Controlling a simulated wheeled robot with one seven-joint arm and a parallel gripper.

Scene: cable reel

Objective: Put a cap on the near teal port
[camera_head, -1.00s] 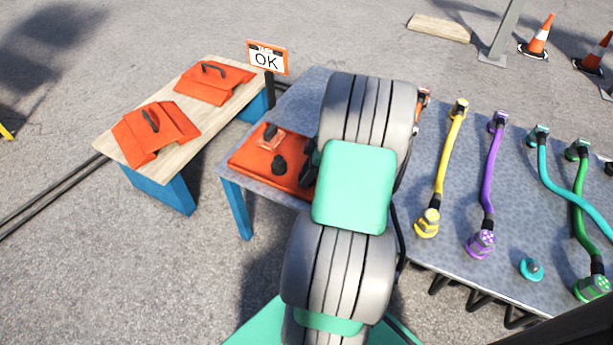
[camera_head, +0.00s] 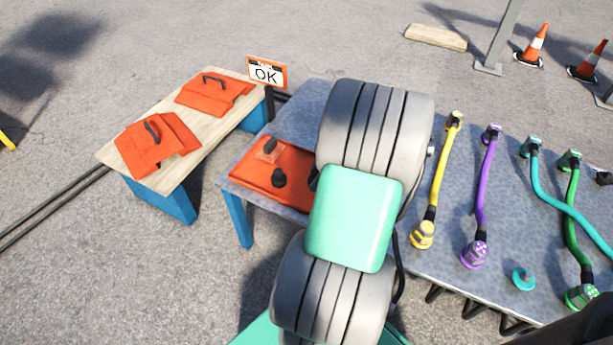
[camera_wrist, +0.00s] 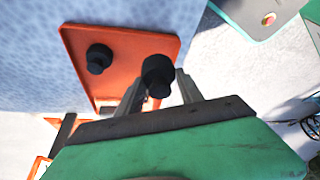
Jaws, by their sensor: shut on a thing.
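The near teal port (camera_head: 523,280) sits by the near edge of the grey table, with no cable seen on it. The orange tray (camera_head: 247,182) lies at the table's left end with a black cap (camera_head: 279,179) on it. In the wrist view, my gripper (camera_wrist: 160,88) is shut on another black cap (camera_wrist: 158,72), over or beside the tray (camera_wrist: 120,35); the height is hard to tell. The other cap (camera_wrist: 98,58) stands on the tray. In the head view my arm hides the gripper and part of the tray.
Yellow (camera_head: 440,175), purple (camera_head: 484,185), teal (camera_head: 550,190) and green (camera_head: 572,210) cables lie on the grey table right of my arm. A wooden table (camera_head: 190,150) with orange pieces stands left.

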